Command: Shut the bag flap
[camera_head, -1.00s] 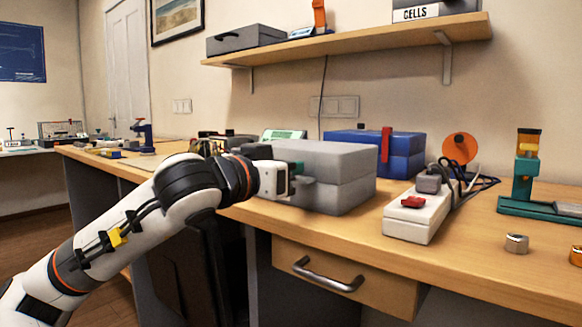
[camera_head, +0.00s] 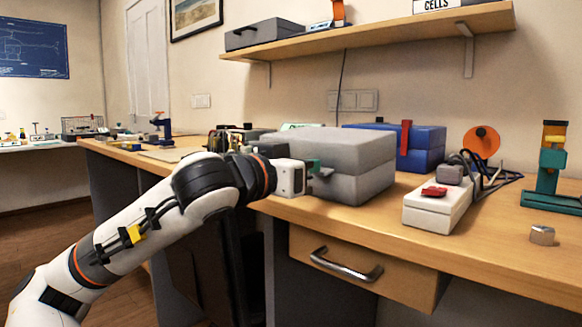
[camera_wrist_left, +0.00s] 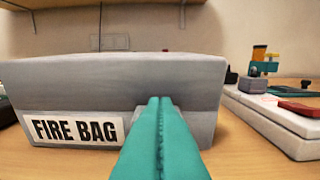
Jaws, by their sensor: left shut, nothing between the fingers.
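The grey fire bag (camera_head: 362,190) stands on the wooden bench, with its upper part, the flap (camera_head: 345,146), lying flat over the lower body. A seam runs between them. In the left wrist view the flap (camera_wrist_left: 60,76) overhangs the front face, which carries a "FIRE BAG" label (camera_wrist_left: 74,129). My left gripper (camera_head: 322,172) is at the front of the bag with its teal fingers shut and empty. In the wrist view the fingertips (camera_wrist_left: 160,102) overlap the lower edge of the flap; I cannot tell whether they touch it. My right gripper is not in view.
A blue box (camera_head: 425,137) with a red strap stands behind the bag. A white power strip (camera_head: 432,208) with a red switch and cables lies to its right. A teal stand (camera_head: 548,170) and a small metal nut (camera_head: 542,235) are further right. A shelf (camera_head: 370,42) hangs above.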

